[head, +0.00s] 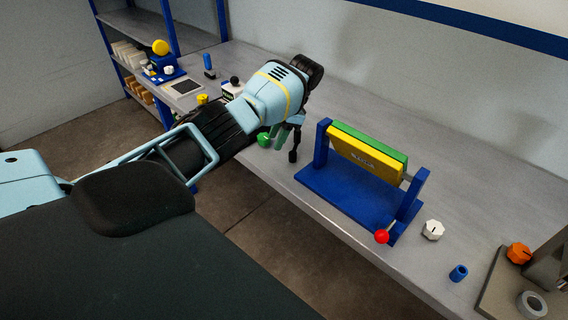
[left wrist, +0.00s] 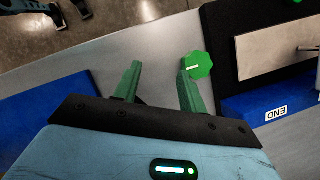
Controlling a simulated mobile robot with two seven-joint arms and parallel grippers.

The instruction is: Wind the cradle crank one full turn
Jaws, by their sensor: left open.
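The cradle stands on the bench in the head view. It has a blue base (head: 345,203), two blue uprights, and a yellow panel (head: 362,157) with a green one behind it. A red ball knob (head: 382,237) shows low at the front of its right upright and appears to be the crank's handle; the crank arm is hard to make out. My left gripper (head: 288,145) is left of the cradle, apart from the red knob. In the left wrist view its two green fingers (left wrist: 160,72) are spread with nothing between them. My right gripper is out of view.
A green knob (head: 264,140) is close beside my left gripper, also showing by a finger in the left wrist view (left wrist: 199,65). A white knob (head: 433,230), blue cylinder (head: 458,273) and orange knob (head: 519,253) lie right of the cradle. The bench behind the cradle is clear.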

